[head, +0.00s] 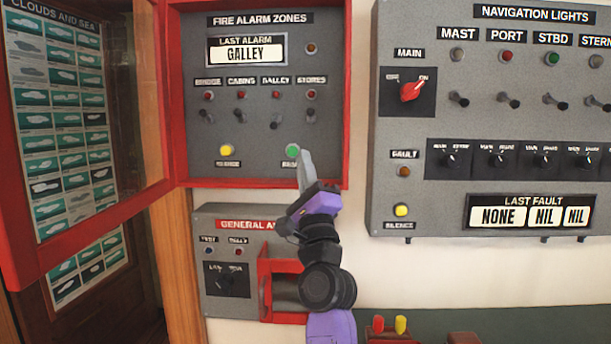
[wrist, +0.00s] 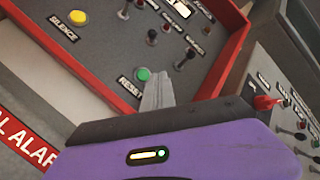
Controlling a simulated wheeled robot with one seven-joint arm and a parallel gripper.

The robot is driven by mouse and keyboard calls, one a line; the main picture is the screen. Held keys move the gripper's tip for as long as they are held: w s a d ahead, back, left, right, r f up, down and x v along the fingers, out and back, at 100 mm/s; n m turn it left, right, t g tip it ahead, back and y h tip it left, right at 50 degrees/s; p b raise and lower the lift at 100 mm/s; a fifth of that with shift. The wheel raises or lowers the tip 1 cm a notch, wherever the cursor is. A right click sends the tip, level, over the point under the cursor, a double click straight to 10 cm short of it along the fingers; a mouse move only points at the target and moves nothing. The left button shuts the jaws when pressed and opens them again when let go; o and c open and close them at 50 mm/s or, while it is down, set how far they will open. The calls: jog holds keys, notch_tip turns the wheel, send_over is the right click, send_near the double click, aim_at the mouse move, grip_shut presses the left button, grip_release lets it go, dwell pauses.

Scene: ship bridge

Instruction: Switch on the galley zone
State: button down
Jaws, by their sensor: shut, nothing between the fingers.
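The grey fire alarm panel (head: 255,60) in a red frame has a row of small toggle levers under zone labels. The galley toggle (head: 272,117) is third from the left, under its small red lamp (head: 275,94); its lever appears to point down. My gripper (head: 301,158) is shut and empty, its tips below and right of that toggle, close by the green reset button (head: 292,151). Contact with the button cannot be told. In the wrist view the closed fingers (wrist: 158,88) are beside the reset button, and the galley toggle (wrist: 152,37) is beyond them.
The stores toggle (head: 310,115) is just right of the galley one, the cabins toggle (head: 240,117) just left. A yellow silence button (head: 226,150) is lower left. The red-framed door (head: 150,90) stands open at left. The navigation lights panel (head: 500,110) is at right.

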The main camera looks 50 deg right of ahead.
aim_at(275, 122)
jog(key=x, duration=0.4)
jog(key=shift+r, duration=0.15)
jog(key=shift+w+a+r+p, duration=0.25)
jog(key=shift+a+p, duration=0.1)
jog(key=shift+a, duration=0.15)
jog(key=shift+w+a+r+p, duration=0.25)
jog(key=shift+a+p, duration=0.1)
jog(key=shift+a, duration=0.1)
jog(key=shift+w+a+r, duration=0.3)
jog(key=shift+w+a, duration=0.1)
jog(key=shift+a, duration=0.2)
jog(key=shift+p, duration=0.4)
